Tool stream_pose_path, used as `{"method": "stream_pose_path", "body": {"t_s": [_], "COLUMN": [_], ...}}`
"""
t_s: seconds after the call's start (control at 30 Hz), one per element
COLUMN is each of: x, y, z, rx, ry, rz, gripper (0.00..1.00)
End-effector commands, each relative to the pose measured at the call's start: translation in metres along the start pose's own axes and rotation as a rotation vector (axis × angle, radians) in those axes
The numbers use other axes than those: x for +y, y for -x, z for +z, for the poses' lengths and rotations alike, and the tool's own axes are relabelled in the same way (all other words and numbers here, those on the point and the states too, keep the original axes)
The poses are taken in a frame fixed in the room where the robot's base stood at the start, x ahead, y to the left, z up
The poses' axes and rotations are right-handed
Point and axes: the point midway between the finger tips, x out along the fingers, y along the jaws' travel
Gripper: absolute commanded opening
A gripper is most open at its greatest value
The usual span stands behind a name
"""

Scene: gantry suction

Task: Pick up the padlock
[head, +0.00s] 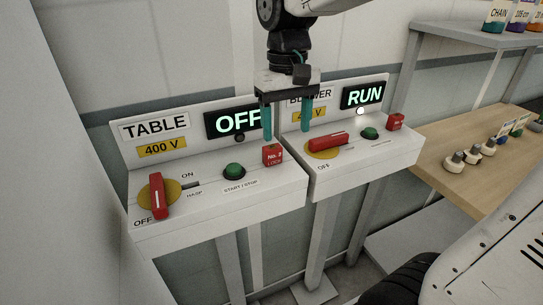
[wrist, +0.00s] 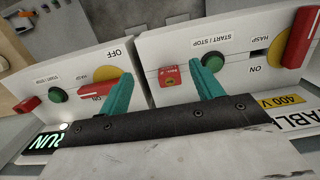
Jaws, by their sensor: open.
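A red padlock marked "No. 2 LOCK" (head: 272,155) sits on the right end of the TABLE panel. It also shows in the wrist view (wrist: 174,78), between my two teal fingers. A similar red padlock (head: 395,121) sits on the right end of the blower panel and shows at the left of the wrist view (wrist: 26,105). My gripper (head: 287,132) is open and empty, fingers pointing down. In the head view its left finger is just above and behind the TABLE panel's padlock. Whether it touches anything cannot be told.
The TABLE panel (head: 220,193) shows OFF, its red handle (head: 158,196) turned to OFF. The blower panel (head: 370,150) shows RUN, its label partly hidden by my gripper. Each has a green button. A narrow gap separates the panels. A wooden bench (head: 450,185) holds several small items at right.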

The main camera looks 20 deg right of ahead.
Motion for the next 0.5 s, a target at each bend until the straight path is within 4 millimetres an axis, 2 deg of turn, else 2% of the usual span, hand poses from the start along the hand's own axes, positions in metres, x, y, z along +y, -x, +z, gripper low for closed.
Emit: {"method": "stream_pose_path", "body": {"t_s": [0.03, 0.1, 0.2, 0.33, 0.5], "x": [-0.004, -0.007, -0.009, -0.011, -0.009], "y": [-0.003, -0.005, -0.008, -0.015, -0.034], "z": [-0.017, -0.035, -0.051, -0.06, -0.059], "rx": [-0.02, -0.036, -0.052, -0.06, -0.061], "ry": [0.001, 0.0, -0.001, -0.003, -0.004], "rz": [0.001, 0.001, 0.002, 0.002, 0.003], "gripper": [0.65, 0.65, 0.65, 0.65, 0.65]}}
